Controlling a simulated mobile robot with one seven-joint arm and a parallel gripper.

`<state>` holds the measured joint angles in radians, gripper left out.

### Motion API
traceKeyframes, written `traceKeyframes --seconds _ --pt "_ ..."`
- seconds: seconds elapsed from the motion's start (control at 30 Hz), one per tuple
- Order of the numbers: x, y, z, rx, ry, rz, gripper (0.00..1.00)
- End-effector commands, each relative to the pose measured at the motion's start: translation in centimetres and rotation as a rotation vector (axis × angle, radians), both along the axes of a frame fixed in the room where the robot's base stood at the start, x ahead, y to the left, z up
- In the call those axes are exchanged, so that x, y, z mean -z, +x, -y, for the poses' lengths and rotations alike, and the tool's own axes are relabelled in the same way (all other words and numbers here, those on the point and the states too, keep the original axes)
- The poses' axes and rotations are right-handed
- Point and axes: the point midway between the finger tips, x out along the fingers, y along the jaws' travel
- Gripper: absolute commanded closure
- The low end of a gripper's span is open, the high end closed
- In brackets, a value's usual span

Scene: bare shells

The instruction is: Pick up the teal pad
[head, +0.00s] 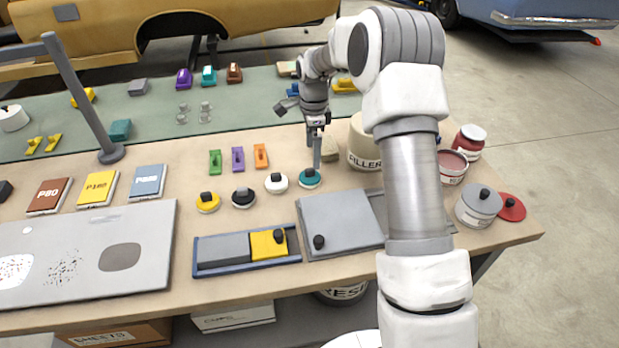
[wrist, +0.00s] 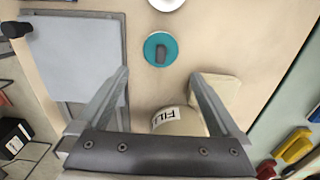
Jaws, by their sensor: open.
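The teal pad (head: 309,178) is a round disc with a dark knob on top. It lies flat on the wooden bench, right of a white pad (head: 276,182). In the wrist view the teal pad (wrist: 172,46) is whole and sits ahead of the fingertips, centred between them. My gripper (head: 316,166) is open and empty, pointing down just above the teal pad in the head view. In the wrist view its two fingers (wrist: 160,73) are spread wide with nothing between the tips. How high they stand above the pad is hard to tell.
A filler can (head: 364,148) and a tan block (head: 329,150) stand close by my gripper. Black (head: 243,197) and yellow (head: 208,202) pads lie to the left. A grey lidded panel (head: 340,222) is in front. Cans (head: 478,206) crowd the bench's right end.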

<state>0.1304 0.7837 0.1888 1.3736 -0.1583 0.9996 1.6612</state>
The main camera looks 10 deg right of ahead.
Motion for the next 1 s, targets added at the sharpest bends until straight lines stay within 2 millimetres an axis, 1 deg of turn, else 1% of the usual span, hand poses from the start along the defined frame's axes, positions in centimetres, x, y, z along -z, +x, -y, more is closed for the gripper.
traceKeyframes --seconds 0.03,0.1,0.2,0.37,0.47,0.6,0.7,0.8,0.97,1.0 --pt "1.1 -0.1 0.0 0.001 0.001 -0.004 0.0" --pt "2.1 0.0 0.0 0.001 0.001 -0.002 0.0" --pt "3.0 0.0 0.0 -0.001 0.0 0.0 0.0" --pt "3.7 0.0 -0.1 0.0 0.001 0.0 0.0" --pt "4.6 -0.1 -0.3 0.0 0.001 -0.003 0.0" --pt "6.7 -0.1 -0.8 0.0 0.002 -0.003 0.0" --pt "8.1 0.0 -0.8 0.0 0.001 -0.002 0.0" --pt "8.6 0.0 -0.8 0.001 0.001 0.001 0.0" --pt "8.6 0.1 -0.8 0.0 0.001 0.002 0.0" --pt "8.6 0.0 -0.8 0.0 0.001 0.002 0.05"
